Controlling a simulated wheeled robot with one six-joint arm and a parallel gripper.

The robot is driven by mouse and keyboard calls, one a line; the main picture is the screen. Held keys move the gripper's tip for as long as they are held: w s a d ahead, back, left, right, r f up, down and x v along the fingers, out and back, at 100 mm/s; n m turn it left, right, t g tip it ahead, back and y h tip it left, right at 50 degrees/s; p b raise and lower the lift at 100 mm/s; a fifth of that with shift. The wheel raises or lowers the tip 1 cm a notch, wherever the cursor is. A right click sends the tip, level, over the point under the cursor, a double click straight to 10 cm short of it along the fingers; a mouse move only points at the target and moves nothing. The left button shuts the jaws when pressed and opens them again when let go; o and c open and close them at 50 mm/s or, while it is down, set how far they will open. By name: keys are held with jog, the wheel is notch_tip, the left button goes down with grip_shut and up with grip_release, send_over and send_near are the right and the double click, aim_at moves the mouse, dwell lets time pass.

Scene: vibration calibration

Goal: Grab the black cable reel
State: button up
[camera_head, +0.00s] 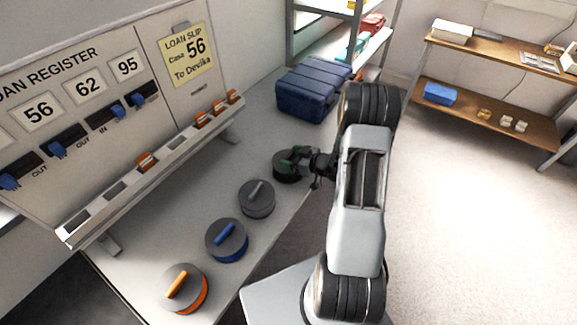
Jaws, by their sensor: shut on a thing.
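Several round cable reels stand in a row on the grey bench. My gripper (304,160) is at the farthest one, a dark reel (286,173), and is shut on its top handle. Some dark green shows at the fingers; I cannot tell whether it belongs to the handle or the gripper. The dark reel appears to rest on the bench, partly covered by the fingers. Nearer are a reel with a grey handle (257,203), a reel with a blue handle (227,243) and a reel with an orange handle (185,292).
A dark blue case (308,93) lies behind the dark reel. A brown shelf (490,115) stands at the back right. The floor at right is clear.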

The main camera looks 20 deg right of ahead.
jog(key=c, duration=0.4)
jog(key=shift+r, duration=0.25)
